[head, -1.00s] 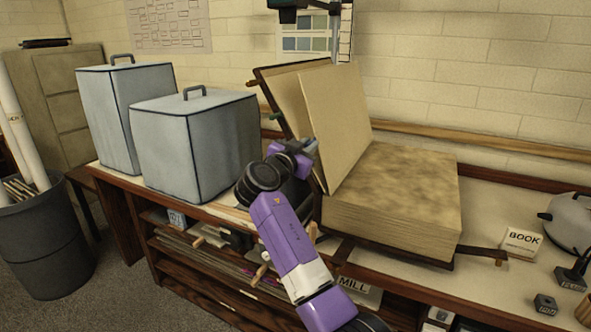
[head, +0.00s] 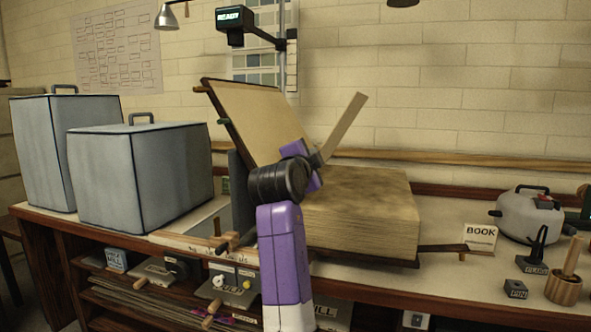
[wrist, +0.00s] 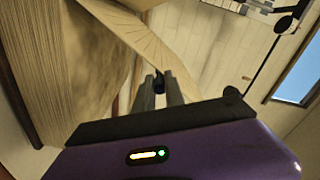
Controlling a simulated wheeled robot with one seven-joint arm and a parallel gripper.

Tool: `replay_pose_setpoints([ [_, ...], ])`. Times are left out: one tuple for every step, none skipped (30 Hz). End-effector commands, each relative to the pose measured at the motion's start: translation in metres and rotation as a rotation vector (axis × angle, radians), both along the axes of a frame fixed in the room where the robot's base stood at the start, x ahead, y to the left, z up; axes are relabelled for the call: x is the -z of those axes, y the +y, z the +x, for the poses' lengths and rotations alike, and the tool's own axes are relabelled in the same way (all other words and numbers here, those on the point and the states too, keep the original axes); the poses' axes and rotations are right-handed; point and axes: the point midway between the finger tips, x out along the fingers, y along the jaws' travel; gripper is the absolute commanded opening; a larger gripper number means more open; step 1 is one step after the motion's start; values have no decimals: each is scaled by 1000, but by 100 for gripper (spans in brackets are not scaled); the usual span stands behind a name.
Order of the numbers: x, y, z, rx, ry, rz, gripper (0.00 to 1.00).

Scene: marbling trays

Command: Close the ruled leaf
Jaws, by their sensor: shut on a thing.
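The big book lies open on the bench, its cover side (head: 245,105) propped up at the left and its thick page block (head: 365,215) flat at the right. The leaf (head: 345,122) stands up between them, seen nearly edge-on and leaning right over the block. My gripper (head: 318,161) is at the leaf's lower near part, shut on its edge; the arm partly hides the contact. In the wrist view my fingers (wrist: 160,88) meet the pale leaf (wrist: 145,35), which shows fine lines. The page block (wrist: 65,60) is at the left there.
Two grey-blue covered boxes (head: 140,180) stand left of the book. A BOOK sign (head: 480,238), a grey pot (head: 535,217) and small labelled blocks stand at the right. A lamp-like post (head: 283,60) rises behind. Shelves with handled tools (head: 165,270) are below the bench top.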

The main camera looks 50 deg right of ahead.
Motion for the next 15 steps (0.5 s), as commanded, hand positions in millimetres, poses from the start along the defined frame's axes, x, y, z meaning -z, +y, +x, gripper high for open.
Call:
replay_pose_setpoints([
  [13, -1, -7, -1, -47, 15, 0],
  [16, -3, -11, 0, -73, 25, 0],
  [20, -5, -16, -2, -109, 38, 0],
  [24, -6, -20, -1, -136, 49, 0],
  [27, -7, -23, -2, -161, 57, 0],
  [32, -9, -28, -1, -198, 71, 0],
  [36, -10, -32, -3, -224, 80, 0],
  [39, -12, -35, -1, -251, 91, 0],
  [44, -13, -40, -2, -287, 103, 0],
  [48, -14, -43, -2, -314, 112, 0],
  [52, -15, -46, -2, -341, 122, 0],
  [58, -17, -50, -3, -376, 135, 0],
  [62, -18, -53, -3, -404, 145, 0],
  [66, -19, -55, -2, -430, 156, 0],
  [73, -20, -58, -2, -464, 168, 0],
])
